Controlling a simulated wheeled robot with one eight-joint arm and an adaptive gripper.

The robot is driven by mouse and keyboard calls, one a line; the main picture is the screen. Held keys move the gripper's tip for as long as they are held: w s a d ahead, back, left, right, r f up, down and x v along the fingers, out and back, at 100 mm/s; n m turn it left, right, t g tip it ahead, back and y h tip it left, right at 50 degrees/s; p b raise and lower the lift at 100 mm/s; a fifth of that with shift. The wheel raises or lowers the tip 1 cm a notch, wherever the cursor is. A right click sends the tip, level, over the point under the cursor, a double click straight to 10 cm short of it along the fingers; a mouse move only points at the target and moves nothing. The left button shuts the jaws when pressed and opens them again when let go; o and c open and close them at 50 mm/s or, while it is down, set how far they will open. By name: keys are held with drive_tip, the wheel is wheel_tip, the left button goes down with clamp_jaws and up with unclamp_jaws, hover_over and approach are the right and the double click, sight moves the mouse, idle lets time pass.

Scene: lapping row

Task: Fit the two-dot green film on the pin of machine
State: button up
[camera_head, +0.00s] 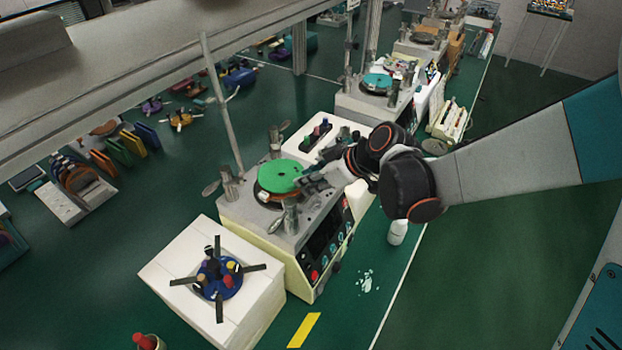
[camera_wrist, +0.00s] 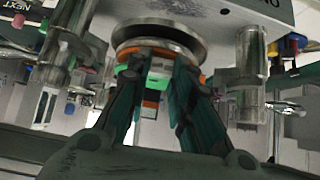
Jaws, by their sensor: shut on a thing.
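The green film (camera_head: 280,177) is a round disc with a small dark spot near its middle. It lies over the round plate of the near machine (camera_head: 262,222), roughly level. I cannot make out its dots or whether the pin is through it. My gripper (camera_head: 304,182) is at the film's right edge, shut on it. In the wrist view, my gripper's fingers (camera_wrist: 158,80) flank a small green, white and orange stretch below a round metal plate (camera_wrist: 155,38). Most of the film is hidden there.
Metal posts (camera_head: 291,215) stand around the plate, close to my gripper. A white box with a blue holder (camera_head: 232,287) is in front. A second machine with a teal disc (camera_head: 377,82) stands behind. A white bottle (camera_head: 398,232) stands on the floor at right.

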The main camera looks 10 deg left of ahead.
drive_tip(key=shift+f+b, duration=0.6)
drive_tip(key=shift+f, duration=0.1)
drive_tip(key=o, duration=1)
drive_tip(key=shift+o, duration=0.2)
drive_tip(key=v, duration=1.2)
drive_tip(key=s+d+f+m+t+h+b, duration=0.2)
drive_tip(key=s+d+m, duration=0.4)
drive_tip(key=d, duration=0.5)
drive_tip(key=s+d+f+m+t+h+b, duration=0.2)
drive_tip(key=s+d+f+m+h+b, duration=0.2)
drive_tip(key=d, duration=0.7)
drive_tip(key=s+m+h+b, duration=0.2)
drive_tip(key=s+m, duration=0.1)
drive_tip(key=s, duration=0.1)
drive_tip(key=shift+s+m, duration=0.3)
drive_tip(key=shift+s, duration=0.1)
